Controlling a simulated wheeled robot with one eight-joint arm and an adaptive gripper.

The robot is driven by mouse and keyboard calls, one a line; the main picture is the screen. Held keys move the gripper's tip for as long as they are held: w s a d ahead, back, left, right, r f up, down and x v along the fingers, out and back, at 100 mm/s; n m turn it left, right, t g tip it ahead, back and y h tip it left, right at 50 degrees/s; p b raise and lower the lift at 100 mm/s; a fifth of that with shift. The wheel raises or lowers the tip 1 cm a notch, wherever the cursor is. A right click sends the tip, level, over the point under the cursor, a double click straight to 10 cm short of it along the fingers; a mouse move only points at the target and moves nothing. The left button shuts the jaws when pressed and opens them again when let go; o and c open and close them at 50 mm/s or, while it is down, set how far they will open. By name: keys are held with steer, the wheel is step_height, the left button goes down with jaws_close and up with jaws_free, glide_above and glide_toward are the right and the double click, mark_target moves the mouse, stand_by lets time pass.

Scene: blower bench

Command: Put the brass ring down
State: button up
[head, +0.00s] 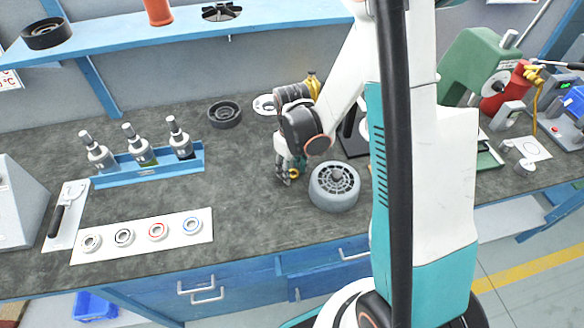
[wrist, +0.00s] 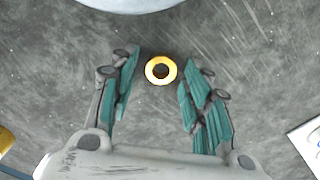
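The brass ring (wrist: 161,58) is a small golden ring that appears to lie flat on the dark grey bench (wrist: 240,40). It sits between the tips of my gripper (wrist: 162,66), with a narrow gap on each side. My gripper's teal-padded fingers are spread and hold nothing. In the head view my gripper (head: 287,176) is low over the bench, just left of the round grey slotted blower part (head: 335,198). The brass ring (head: 294,174) shows there as a small yellow patch, partly hidden by the fingers.
A white strip with several small rings (head: 140,246) lies front left. A blue rack (head: 150,172) holds several tools behind it. A dark round part (head: 224,113) lies at the back. A green machine (head: 480,65) stands right. Bench left of my gripper is clear.

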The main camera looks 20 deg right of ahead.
step_height(320, 180, up, 13)
steer(key=p, duration=0.5)
steer(key=s+a+r+m+t, duration=0.3)
steer(key=s+r+t, duration=0.4)
steer(key=s+r, duration=0.7)
steer(key=shift+r+m, duration=0.4)
steer(key=shift+r, duration=0.85)
